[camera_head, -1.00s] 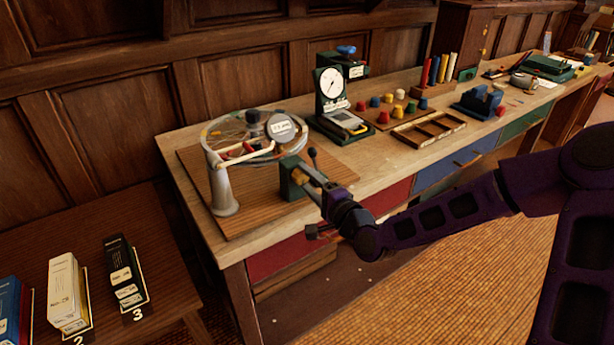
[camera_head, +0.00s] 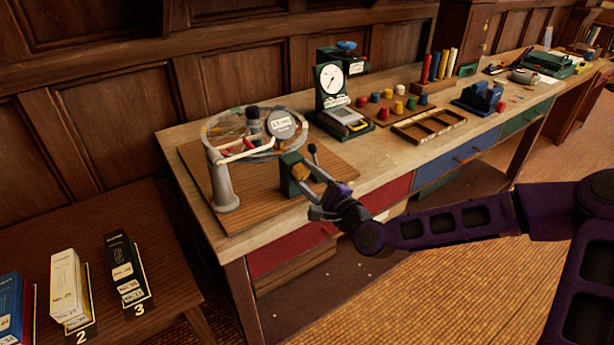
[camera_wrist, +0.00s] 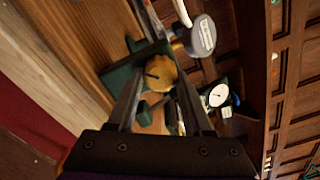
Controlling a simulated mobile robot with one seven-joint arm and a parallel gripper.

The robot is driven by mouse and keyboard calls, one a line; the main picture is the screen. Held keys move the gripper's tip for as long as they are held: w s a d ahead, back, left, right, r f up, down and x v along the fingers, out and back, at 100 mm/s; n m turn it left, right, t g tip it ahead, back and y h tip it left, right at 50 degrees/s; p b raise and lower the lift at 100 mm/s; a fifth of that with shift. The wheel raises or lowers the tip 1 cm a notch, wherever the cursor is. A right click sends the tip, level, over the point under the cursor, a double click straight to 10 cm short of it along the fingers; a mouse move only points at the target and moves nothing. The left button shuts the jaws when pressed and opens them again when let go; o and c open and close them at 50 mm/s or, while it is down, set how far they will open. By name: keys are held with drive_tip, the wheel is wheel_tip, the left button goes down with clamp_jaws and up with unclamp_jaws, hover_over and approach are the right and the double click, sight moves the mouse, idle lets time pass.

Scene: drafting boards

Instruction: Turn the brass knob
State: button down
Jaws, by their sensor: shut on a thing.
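The brass knob (camera_head: 300,172) sits on a dark green block on the wooden board, near the front edge of the bench. In the wrist view the knob (camera_wrist: 161,73) is round and yellow with a ridged rim and a dark slot mark on its face. My gripper (camera_wrist: 160,65) has one finger on each side of the knob and is shut on it. In the head view my gripper (camera_head: 306,174) reaches the knob from the lower right. The fingers partly hide the green block.
A lever with a dark ball (camera_head: 312,148) stands just right of the knob. A ring-shaped apparatus (camera_head: 225,190) with a grey post and a round labelled disc (camera_head: 282,124) stand behind and left. A green dial gauge (camera_head: 332,80) stands farther back. Floor in front is clear.

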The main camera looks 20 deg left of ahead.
drive_tip(key=shift+c, duration=1.5)
unclamp_jaws()
